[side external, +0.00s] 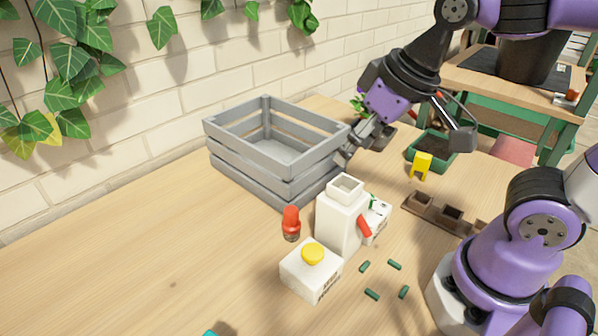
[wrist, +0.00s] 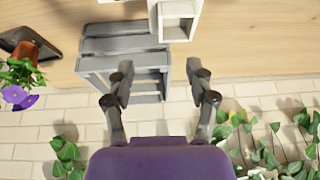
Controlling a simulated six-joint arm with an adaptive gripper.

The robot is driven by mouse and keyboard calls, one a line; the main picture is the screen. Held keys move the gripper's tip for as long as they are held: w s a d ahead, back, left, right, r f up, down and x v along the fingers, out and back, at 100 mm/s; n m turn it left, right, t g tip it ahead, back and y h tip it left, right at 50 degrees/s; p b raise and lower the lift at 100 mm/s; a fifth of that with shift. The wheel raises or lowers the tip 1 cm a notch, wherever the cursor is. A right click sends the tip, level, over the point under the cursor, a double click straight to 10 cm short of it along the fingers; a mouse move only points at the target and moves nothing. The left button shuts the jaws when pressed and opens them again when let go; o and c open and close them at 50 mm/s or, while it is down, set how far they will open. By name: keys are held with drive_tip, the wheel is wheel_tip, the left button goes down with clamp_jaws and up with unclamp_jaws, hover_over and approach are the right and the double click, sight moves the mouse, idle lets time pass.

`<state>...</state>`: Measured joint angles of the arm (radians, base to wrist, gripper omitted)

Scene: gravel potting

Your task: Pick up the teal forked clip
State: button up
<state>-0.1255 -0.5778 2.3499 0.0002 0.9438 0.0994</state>
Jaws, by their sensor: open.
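A small teal piece (side external: 210,333) shows at the bottom edge of the side external view, mostly cut off, so I cannot tell whether it is the forked clip. No teal clip shows in the wrist view. My gripper (side external: 348,148) is up by the right end of the grey slatted crate, far from the teal piece. In the wrist view my gripper (wrist: 160,84) has its two fingers spread apart with nothing between them.
The grey crate (side external: 232,163) stands near the brick wall. A tall white container (side external: 338,222), a white box with a yellow knob (side external: 306,278), a red-capped item (side external: 291,222) and several green pegs (side external: 371,294) crowd the centre. A yellow forked clip (side external: 421,164) is at the right. The left tabletop is clear.

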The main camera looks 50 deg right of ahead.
drive_tip(key=w+a+f+n+g, duration=0.1)
drive_tip(key=w+a+g, duration=0.1)
drive_tip(key=a, duration=0.7)
drive_tip(key=w+a+f+g, duration=0.1)
drive_tip(key=w+a+g, duration=0.1)
drive_tip(key=a, duration=0.7)
drive_tip(key=shift+n+g+h, duration=0.3)
drive_tip(key=shift+n+g, duration=0.1)
drive_tip(key=shift+n, duration=0.1)
drive_tip(key=s+a+f, duration=0.1)
drive_tip(key=a, duration=0.2)
drive_tip(key=s+a+f, duration=0.1)
drive_tip(key=a+f, duration=0.1)
drive_tip(key=a, duration=0.1)
drive_tip(key=s+a+f, duration=0.1)
drive_tip(key=a+f, duration=0.1)
drive_tip(key=a, duration=0.1)
drive_tip(key=shift+s+f, duration=0.1)
drive_tip(key=shift+s, duration=0.05)
drive_tip(key=f, duration=0.4)
drive_tip(key=shift+s+a+f, duration=0.1)
drive_tip(key=shift+a+f, duration=0.1)
drive_tip(key=shift+f, duration=0.2)
wheel_tip(320, 180, down, 6)
drive_tip(key=shift+s+d+r, duration=0.1)
drive_tip(key=shift+s+r, duration=0.05)
drive_tip(key=shift+r, duration=0.05)
clamp_jaws()
